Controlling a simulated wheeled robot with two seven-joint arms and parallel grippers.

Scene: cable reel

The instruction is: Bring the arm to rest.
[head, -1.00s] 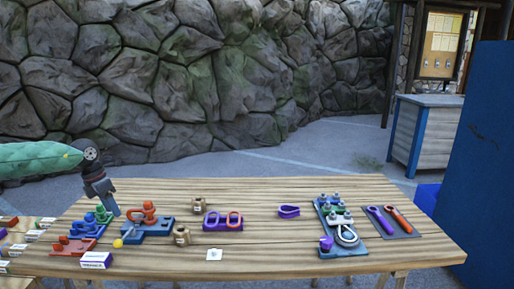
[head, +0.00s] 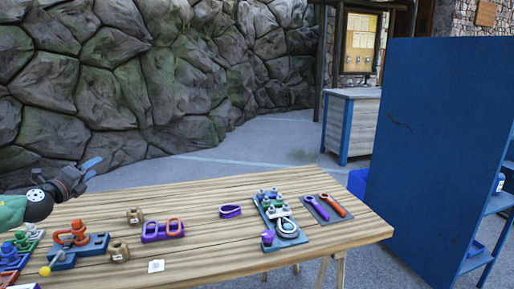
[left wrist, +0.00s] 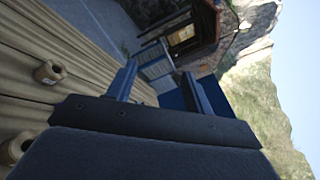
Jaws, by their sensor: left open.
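My left gripper (head: 91,168) is at the left of the head view, raised above the far left part of the wooden table (head: 200,208). Its jaws are open and empty and point right and away. In the left wrist view the two fingers (left wrist: 158,85) are spread apart with nothing between them. The table surface shows at the left of that view, with two small tan blocks on it, one of them a holed block (left wrist: 50,72). My right gripper is not in any view.
On the table stand an orange shackle piece (head: 74,233), a purple double-ring holder (head: 163,230), a purple ring (head: 230,211), a blue board with fittings (head: 272,244), and a dark mat with two wrenches (head: 312,208). A blue cabinet (head: 435,130) stands at the right. A stone wall rises behind.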

